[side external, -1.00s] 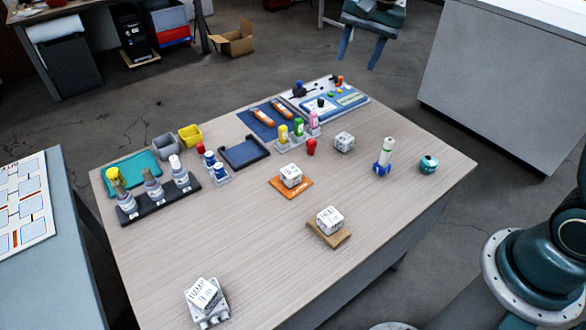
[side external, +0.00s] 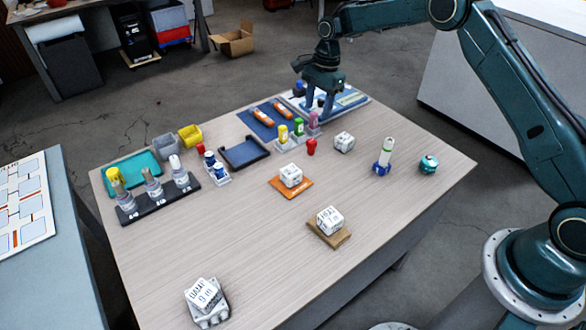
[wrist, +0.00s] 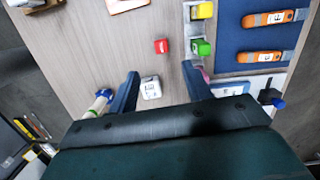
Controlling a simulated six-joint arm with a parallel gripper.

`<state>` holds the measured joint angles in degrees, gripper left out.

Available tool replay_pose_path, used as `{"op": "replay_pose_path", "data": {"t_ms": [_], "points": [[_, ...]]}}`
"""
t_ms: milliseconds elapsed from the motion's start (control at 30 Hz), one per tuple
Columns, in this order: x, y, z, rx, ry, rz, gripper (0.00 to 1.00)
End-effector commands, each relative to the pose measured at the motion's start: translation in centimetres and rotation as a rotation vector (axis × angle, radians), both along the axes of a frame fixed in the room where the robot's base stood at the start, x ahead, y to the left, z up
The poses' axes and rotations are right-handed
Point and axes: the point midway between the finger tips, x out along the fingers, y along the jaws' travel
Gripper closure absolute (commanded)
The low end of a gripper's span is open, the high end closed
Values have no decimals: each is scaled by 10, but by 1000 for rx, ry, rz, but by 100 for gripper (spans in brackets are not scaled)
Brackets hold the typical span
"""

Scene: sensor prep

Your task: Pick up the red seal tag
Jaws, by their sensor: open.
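A small red block-like piece, which I take as the red seal tag (side external: 311,147), stands on the table just right of a small bottle rack. It also shows in the wrist view (wrist: 161,46), beyond and between my fingertips. My gripper (side external: 318,108) is above the back of the table, over the front of the blue-and-white tray, behind the red piece and apart from it. In the wrist view my gripper (wrist: 160,70) has its two fingers wide apart with nothing held.
A bottle rack (wrist: 193,30) with yellow, green and pink-capped bottles stands close beside the red piece. A white printed cube (side external: 344,141) is to its right. An orange mat (side external: 300,188) with another cube lies in front. The table's front middle is largely clear.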

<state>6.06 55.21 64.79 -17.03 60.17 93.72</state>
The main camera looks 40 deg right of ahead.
Motion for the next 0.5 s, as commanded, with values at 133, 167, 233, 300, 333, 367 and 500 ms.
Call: {"op": "replay_pose_path", "data": {"t_ms": [133, 167, 233, 300, 333, 367, 500], "points": [[2, -1, -7, 1, 7, -15, 51], [2, -1, -7, 1, 7, -15, 51], [2, 0, -7, 1, 7, -15, 51], [2, 0, -8, 1, 7, -15, 51], [2, 0, -9, 2, 9, -15, 51], [1, 0, -10, 2, 9, -15, 51], [1, 2, -22, 2, 10, -15, 51]]}}
